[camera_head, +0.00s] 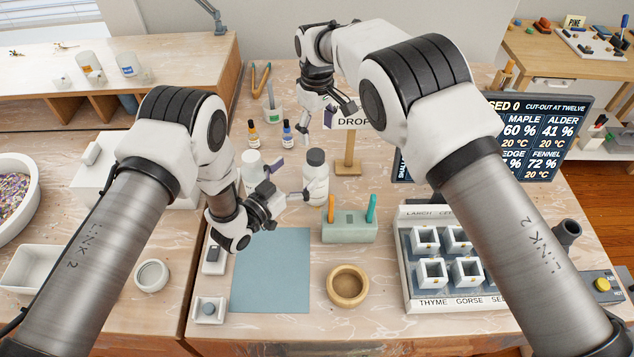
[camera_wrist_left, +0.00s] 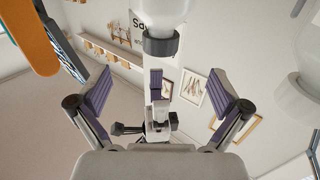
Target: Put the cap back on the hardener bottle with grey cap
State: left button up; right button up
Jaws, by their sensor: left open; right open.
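The white hardener bottle (camera_head: 316,186) stands upright at mid-table with its grey cap (camera_head: 316,157) on its top; I cannot tell how tightly it sits. In the left wrist view the bottle (camera_wrist_left: 160,12) hangs from the top edge, its grey cap (camera_wrist_left: 160,44) pointing down. My left gripper (camera_head: 292,182) is open and empty, just left of the bottle, one finger close to its side. In the left wrist view its purple-padded fingers (camera_wrist_left: 160,95) are wide apart, with the cap beyond the gap. My right gripper (camera_head: 340,112) is open and empty, above and behind the bottle.
A second white bottle (camera_head: 251,165) stands left, partly behind my left gripper. Two small dropper bottles (camera_head: 287,135) and a wooden sign stand (camera_head: 348,165) are behind. A green block (camera_head: 349,229) with upright tools, wooden bowl (camera_head: 347,299) and mould tray (camera_head: 412,290) lie in front. The blue mat (camera_head: 270,275) is clear.

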aim_at(315, 172)
pick_arm(q)
notch_tip(315, 172, down, 7)
jog(key=shift+s+a+r, duration=0.15)
jog(key=shift+r, duration=0.05)
pick_arm(e)
jog(key=shift+s+a+r, duration=0.1)
jog(key=shift+s+a, duration=0.05)
pick_arm(q)
jog(key=x, duration=0.7)
jog(key=shift+w+f, duration=0.1)
jog(key=shift+w, duration=0.2)
